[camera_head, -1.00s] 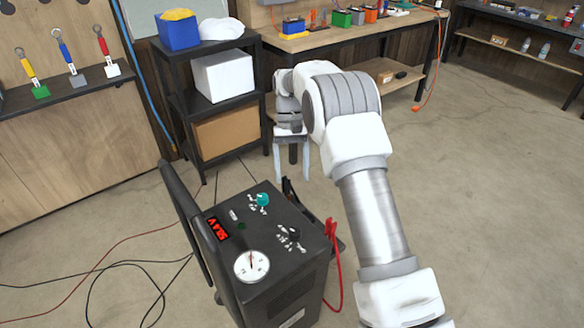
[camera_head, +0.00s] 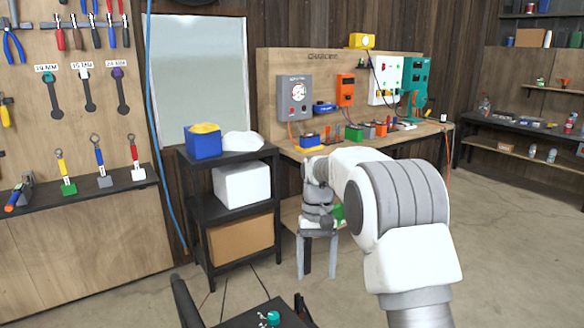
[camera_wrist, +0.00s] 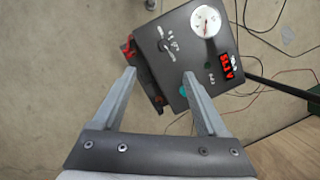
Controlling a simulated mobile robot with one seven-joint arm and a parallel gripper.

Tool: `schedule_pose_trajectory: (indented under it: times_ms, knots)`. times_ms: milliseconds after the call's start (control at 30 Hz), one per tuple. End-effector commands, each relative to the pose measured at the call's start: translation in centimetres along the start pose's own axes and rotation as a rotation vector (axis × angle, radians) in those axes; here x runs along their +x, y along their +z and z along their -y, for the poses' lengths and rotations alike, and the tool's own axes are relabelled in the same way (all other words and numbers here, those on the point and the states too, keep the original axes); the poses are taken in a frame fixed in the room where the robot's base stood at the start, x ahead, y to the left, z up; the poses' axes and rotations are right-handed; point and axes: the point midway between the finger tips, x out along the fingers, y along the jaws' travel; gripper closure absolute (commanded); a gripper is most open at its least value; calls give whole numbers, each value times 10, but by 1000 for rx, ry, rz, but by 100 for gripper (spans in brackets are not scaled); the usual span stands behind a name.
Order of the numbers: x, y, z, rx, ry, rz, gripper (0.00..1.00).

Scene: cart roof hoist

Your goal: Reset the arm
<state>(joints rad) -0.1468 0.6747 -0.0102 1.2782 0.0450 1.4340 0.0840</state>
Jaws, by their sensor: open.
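My gripper (camera_head: 318,258) is open and empty, pointing down, right of the black shelf cart in the head view. In the wrist view, its two fingers (camera_wrist: 162,95) are spread apart with nothing between their tips. A black charger cart (camera_wrist: 172,55) lies beyond the fingers in the wrist view, with a white dial (camera_wrist: 205,21), a red lit display (camera_wrist: 228,68) and a teal knob partly behind the right finger. In the head view, only the top of this cart (camera_head: 250,315) shows at the bottom edge, with its teal knob (camera_head: 273,317).
A black shelf cart (camera_head: 238,193) holds a blue bin (camera_head: 203,143), a white box (camera_head: 242,184) and a cardboard box (camera_head: 240,240). A workbench (camera_head: 390,137) with chargers stands behind my arm. Tools hang at the left. Cables lie on the floor (camera_wrist: 268,45). Open floor lies at the right.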

Motion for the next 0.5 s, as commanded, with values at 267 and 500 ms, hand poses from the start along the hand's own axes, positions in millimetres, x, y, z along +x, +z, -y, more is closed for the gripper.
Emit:
schedule_pose_trajectory:
  times_ms: [267,500]
  knots:
    - [-67,61,-18,9,-10,-141,24]
    - [-103,118,-32,14,-14,-258,24]
